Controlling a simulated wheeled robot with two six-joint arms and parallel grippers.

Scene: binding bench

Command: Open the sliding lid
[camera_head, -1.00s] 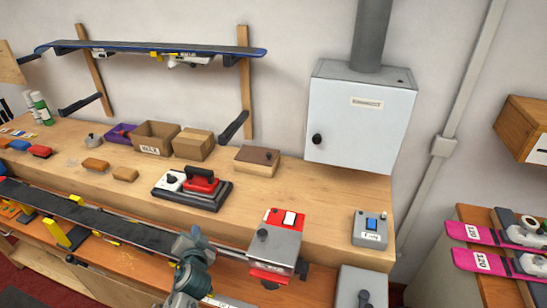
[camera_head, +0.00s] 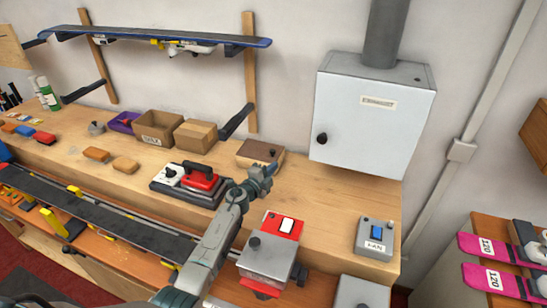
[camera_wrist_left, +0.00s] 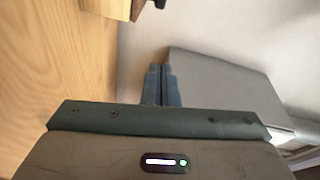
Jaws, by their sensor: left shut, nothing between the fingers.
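A wooden box (camera_head: 247,162) with a dark brown sliding lid (camera_head: 258,150) stands on the bench against the wall. A small dark knob (camera_head: 273,153) sits near the lid's right end. The lid looks closed over the box. My left gripper (camera_head: 268,170) is shut and empty, just in front of the box's right end and close to the knob; I cannot tell whether it touches. In the left wrist view the shut fingers (camera_wrist_left: 160,84) point up the picture, and part of the box (camera_wrist_left: 108,8) shows at the top edge. My right gripper is not in view.
A red-and-black waxing iron (camera_head: 201,180) on its dark base stands left of my left arm. Cardboard boxes (camera_head: 195,135) stand left of the wooden box. A grey exhaust cabinet (camera_head: 368,125) hangs at right.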

